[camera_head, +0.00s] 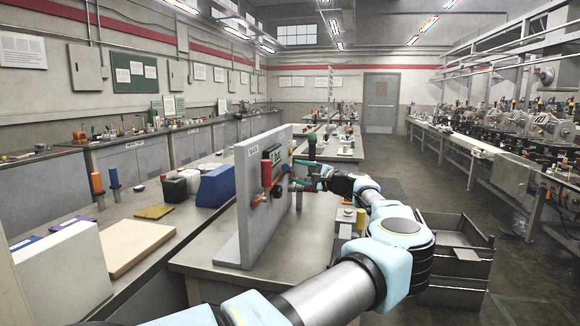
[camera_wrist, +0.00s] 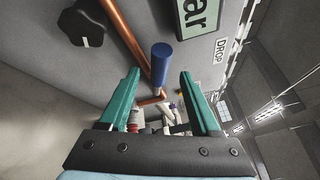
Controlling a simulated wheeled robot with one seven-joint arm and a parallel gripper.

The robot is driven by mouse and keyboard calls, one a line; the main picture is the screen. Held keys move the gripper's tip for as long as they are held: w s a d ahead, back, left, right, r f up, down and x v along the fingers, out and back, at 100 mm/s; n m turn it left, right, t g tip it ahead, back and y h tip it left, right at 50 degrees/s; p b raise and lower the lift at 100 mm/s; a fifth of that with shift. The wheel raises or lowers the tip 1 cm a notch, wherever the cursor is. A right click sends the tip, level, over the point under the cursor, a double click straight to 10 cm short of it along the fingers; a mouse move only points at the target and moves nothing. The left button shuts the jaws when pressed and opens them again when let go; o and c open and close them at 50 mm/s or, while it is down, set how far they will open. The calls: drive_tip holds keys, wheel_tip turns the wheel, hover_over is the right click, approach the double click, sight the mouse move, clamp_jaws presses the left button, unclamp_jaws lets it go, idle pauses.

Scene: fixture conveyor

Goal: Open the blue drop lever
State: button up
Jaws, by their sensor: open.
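The blue lever grip (camera_wrist: 161,62) is a short upright cylinder on the grey panel in the wrist view. It sits beside a copper-coloured pipe or rod (camera_wrist: 128,30) and close to the DROP label (camera_wrist: 221,50). My gripper (camera_wrist: 160,75) has teal fingers, spread apart, with the grip showing between their tips. I cannot tell whether the fingers touch it. In the head view my gripper (camera_head: 293,174) is at the right face of the upright grey panel (camera_head: 247,215). The blue grip is not clearly visible there.
A black knob (camera_wrist: 82,25) and a green display (camera_wrist: 200,14) are on the panel near the lever. In the head view a red handle (camera_head: 266,173) stands on the panel's near side. The bench top (camera_head: 300,240) right of the panel is partly clear.

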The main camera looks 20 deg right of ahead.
sight(290, 170)
drive_tip(key=shift+p+x, duration=0.5)
drive_tip(key=shift+x, duration=1.45)
drive_tip(key=shift+c, duration=0.2)
clamp_jaws()
